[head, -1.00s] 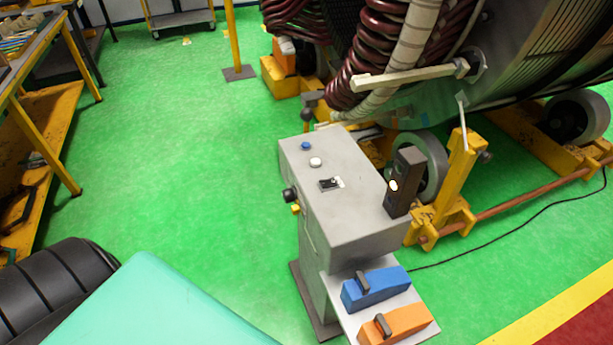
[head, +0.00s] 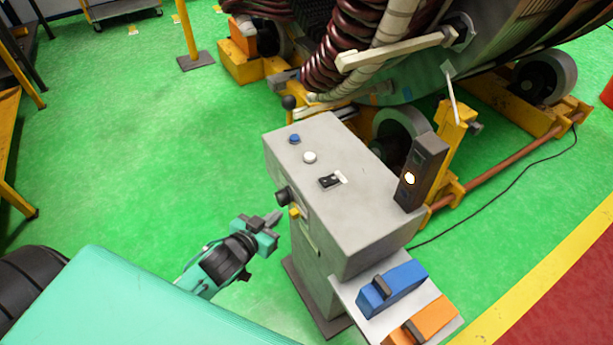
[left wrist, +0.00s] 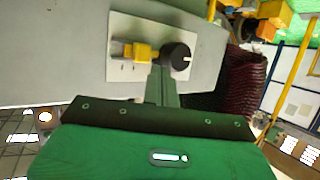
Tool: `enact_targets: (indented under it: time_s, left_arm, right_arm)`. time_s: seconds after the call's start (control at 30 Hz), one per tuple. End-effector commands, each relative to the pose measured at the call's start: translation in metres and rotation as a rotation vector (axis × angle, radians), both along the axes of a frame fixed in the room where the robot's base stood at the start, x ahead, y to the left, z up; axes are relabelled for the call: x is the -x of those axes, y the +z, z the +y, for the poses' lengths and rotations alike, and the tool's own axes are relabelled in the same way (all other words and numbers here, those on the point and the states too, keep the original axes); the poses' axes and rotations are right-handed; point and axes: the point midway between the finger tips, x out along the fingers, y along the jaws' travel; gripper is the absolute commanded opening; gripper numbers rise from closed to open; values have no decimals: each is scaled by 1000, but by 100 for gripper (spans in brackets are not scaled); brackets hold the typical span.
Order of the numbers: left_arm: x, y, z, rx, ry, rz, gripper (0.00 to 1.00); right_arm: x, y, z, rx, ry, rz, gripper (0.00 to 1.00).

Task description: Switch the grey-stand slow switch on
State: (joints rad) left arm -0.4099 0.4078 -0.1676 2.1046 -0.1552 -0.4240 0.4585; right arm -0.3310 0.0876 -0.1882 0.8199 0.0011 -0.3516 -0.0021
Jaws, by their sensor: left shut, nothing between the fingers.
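The grey stand (head: 345,215) is in the middle of the head view. Its top has a blue button (head: 294,139), a white button (head: 309,157) and a small black switch (head: 331,180). Its left side has a black knob (head: 282,197) and a yellow switch (head: 295,212). I cannot read which is the slow switch. My left gripper (head: 276,218) is shut and empty, just left of this side. In the left wrist view, its fingertips (left wrist: 161,70) lie between the yellow switch (left wrist: 138,52) and the black knob (left wrist: 176,56) on a pale plate (left wrist: 122,30); contact cannot be told.
Blue (head: 392,288) and orange (head: 428,322) pedals sit on a low shelf of the stand. A dark box with a lit lamp (head: 410,178) stands at the stand's right edge. The large wound machine is behind. Green floor is clear to the left.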

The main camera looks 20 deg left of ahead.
Motion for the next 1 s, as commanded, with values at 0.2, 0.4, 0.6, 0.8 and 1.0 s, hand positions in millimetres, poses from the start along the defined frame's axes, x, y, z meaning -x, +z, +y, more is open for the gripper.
enact_targets:
  time_s: [0.2,0.4,0.6,0.8,1.0]
  left_arm:
    - [-11,28,-4,40,-66,-125,0]
    - [-21,55,-10,100,-185,-276,0]
    - [-21,82,-19,176,-355,-415,0]
    - [-15,96,-24,223,-471,-478,0]
    - [-13,99,-25,237,-503,-492,0]
  right_arm:
    - [-1,-1,0,0,0,-1,42]
    - [-2,-1,0,0,0,-2,42]
    - [-3,-2,1,-1,-1,-3,42]
    - [-3,-2,1,-1,-1,-3,42]
    - [-4,-2,1,-1,-1,-3,42]
